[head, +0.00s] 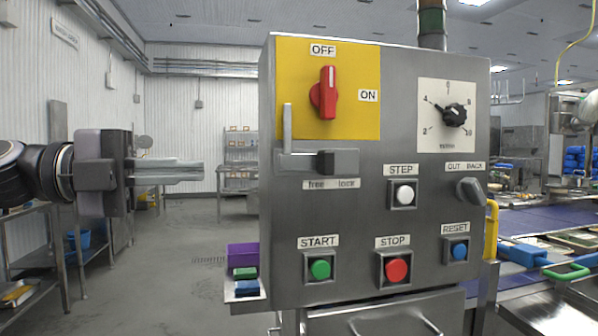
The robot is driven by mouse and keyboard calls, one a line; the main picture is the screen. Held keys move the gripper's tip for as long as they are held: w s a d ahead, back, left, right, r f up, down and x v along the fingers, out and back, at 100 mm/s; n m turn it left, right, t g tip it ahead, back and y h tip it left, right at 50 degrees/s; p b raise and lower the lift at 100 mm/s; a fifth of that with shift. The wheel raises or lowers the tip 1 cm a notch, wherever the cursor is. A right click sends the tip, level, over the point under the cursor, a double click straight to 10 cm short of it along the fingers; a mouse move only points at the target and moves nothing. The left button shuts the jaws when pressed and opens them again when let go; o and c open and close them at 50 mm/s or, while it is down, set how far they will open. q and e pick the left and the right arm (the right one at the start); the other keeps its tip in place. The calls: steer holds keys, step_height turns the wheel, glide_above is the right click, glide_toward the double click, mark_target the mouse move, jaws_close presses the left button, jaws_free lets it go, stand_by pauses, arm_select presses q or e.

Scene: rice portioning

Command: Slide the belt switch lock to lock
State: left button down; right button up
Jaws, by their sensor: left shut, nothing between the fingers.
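The belt switch is a red knob (328,93) on a yellow plate (297,62). It stands upright, towards the OFF label. The lock below it has a light metal slide with an upright bar (287,124) at its left end, beside the red knob. A grey block with a dark left face (343,161) sits at the right of the slide, above the labels "free" and "lock" (331,184). I cannot tell exactly which label the slide stands at. My left gripper (203,171) is shut and empty, left of the control box and apart from it, pointing right. My right gripper is out of view.
The grey control box (400,258) also carries a black dial (454,115), a CUT/BACK knob (470,191) and several push buttons. A small side shelf with coloured blocks (245,272) sticks out low on its left. A blue conveyor (530,224) lies right; open floor lies left.

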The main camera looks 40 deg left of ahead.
arm_select(q)
steer(key=p, duration=0.6)
glide_toward(321, 168)
steer(key=x, duration=0.3)
steer(key=shift+r, duration=0.1)
steer(key=shift+p+x, duration=0.75)
steer(key=shift+x, duration=0.2)
steer(key=shift+w+d, duration=0.1)
steer(key=shift+w, duration=0.15)
steer(key=shift+w+d+p, duration=0.45)
steer(key=shift+w+p, duration=0.05)
steer(key=shift+p, duration=0.45)
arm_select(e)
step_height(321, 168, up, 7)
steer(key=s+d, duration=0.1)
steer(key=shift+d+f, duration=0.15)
arm_select(q)
steer(key=shift+w+d, duration=0.1)
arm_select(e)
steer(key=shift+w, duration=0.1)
